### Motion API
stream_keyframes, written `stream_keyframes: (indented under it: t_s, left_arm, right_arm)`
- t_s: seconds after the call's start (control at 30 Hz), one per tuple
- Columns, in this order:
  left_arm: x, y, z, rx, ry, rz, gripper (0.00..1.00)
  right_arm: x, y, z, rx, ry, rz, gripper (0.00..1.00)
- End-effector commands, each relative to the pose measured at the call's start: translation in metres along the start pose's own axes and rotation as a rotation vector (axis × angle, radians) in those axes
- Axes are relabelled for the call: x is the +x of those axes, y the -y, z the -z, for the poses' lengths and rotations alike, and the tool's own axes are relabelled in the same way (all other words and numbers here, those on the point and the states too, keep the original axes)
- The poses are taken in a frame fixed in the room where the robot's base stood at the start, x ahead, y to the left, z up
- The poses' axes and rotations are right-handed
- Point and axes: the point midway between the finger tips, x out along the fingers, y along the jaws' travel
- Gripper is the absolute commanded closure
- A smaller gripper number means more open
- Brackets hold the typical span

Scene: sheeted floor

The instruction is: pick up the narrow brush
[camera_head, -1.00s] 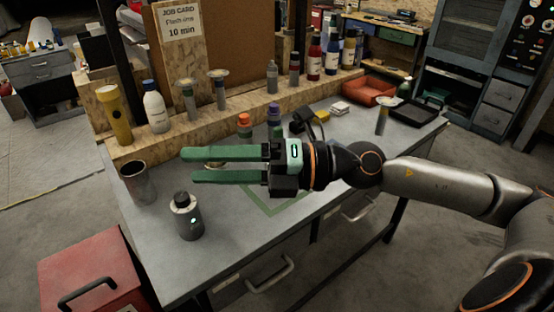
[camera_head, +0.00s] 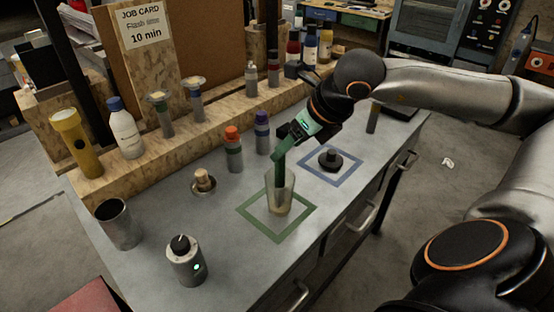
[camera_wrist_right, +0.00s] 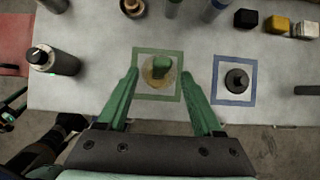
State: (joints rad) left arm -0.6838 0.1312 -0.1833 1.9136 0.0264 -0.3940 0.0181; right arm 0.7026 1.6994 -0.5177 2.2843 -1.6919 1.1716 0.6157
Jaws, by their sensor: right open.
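I cannot single out the narrow brush for certain. A translucent cup (camera_head: 281,203) with a tan bottom stands in the green square (camera_head: 247,211). In the right wrist view, a green upright piece (camera_wrist_right: 158,66) shows over a tan disc inside the green square; it may be a handle standing in the cup. My right gripper (camera_wrist_right: 160,80) points down, open, with one finger on each side of that green piece and apart from it. In the head view the green fingers (camera_head: 279,165) overlap the cup's top, so their depth is unclear.
A black knobbed piece (camera_head: 331,159) sits in a blue square to the right. A small wooden-topped piece (camera_head: 204,181), a grey cylinder (camera_head: 187,262), a metal cup (camera_head: 119,224) and orange-capped (camera_head: 233,148) and purple-capped (camera_head: 262,133) bottles stand around. Bottles line the wooden ledge.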

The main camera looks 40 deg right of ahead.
Motion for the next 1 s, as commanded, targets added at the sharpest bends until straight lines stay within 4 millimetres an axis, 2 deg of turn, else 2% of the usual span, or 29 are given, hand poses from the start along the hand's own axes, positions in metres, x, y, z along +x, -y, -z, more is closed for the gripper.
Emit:
stream_keyframes:
  t_s: [0.1, 0.37, 0.63, 0.93, 1.0]
  left_arm:
    - [-0.002, -0.001, 0.002, 0.0, 0.001, -0.001, 0.28]
    - [-0.005, -0.001, 0.007, 0.0, -0.001, -0.001, 0.28]
    - [-0.011, -0.001, 0.016, 0.001, -0.005, -0.001, 0.28]
    - [-0.011, -0.001, 0.016, 0.001, -0.006, -0.001, 0.28]
    - [-0.011, -0.001, 0.016, 0.001, -0.006, -0.001, 0.28]
  right_arm:
    - [0.018, -0.001, -0.001, 0.002, -0.001, -0.005, 0.32]
    - [0.038, 0.0, -0.001, 0.002, -0.001, -0.004, 0.32]
    - [0.076, 0.001, -0.002, 0.001, 0.0, -0.005, 0.32]
    - [0.082, 0.002, -0.002, 0.0, 0.001, -0.003, 0.32]
    - [0.082, 0.002, -0.002, 0.0, 0.001, -0.003, 0.39]
